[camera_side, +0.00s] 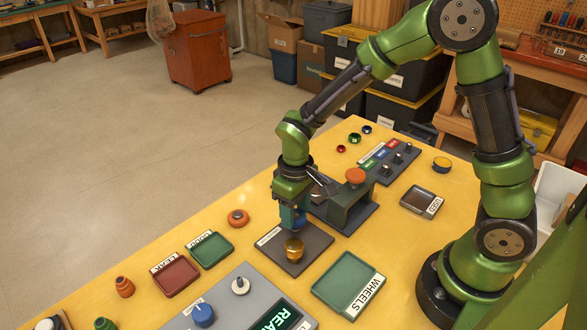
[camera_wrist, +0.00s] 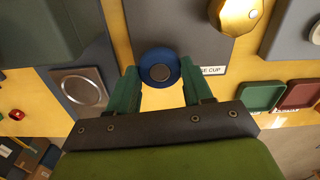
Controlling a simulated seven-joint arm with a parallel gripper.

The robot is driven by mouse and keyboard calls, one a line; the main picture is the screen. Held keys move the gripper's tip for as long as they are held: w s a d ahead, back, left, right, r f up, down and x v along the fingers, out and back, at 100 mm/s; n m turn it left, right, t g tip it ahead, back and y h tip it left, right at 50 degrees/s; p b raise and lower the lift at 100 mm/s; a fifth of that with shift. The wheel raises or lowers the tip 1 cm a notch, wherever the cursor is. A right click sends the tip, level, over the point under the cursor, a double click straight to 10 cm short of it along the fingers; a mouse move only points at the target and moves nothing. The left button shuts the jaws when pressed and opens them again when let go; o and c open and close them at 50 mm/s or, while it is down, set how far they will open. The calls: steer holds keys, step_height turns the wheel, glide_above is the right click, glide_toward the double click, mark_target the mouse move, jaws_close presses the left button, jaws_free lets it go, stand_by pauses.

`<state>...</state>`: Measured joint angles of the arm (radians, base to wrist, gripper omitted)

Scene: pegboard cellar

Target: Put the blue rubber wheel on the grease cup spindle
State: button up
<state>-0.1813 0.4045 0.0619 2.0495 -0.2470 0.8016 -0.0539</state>
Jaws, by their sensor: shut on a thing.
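My gripper (camera_wrist: 163,92) is shut on the blue rubber wheel (camera_wrist: 160,68), which sits between its two teal fingers with its dark hub showing. In the side view the wheel (camera_side: 301,219) is held above the dark grease cup plate (camera_side: 316,240), behind the gold grease cup (camera_side: 293,250). In the wrist view the gold cup (camera_wrist: 240,14) is at the top right, apart from the wheel. The plate's label is partly covered, with "SE CUP" readable. I cannot make out a separate spindle.
A grey press stand (camera_side: 350,207) with an orange knob is close behind my gripper. An empty green WHEELS tray (camera_side: 374,290) is to the right. A control panel (camera_side: 258,275) is in front.

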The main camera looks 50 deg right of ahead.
steer(key=shift+f, duration=0.7)
stand_by(1.6)
steer(key=o, duration=1.6)
steer(key=shift+r, duration=0.1)
steer(key=shift+r, duration=3.3)
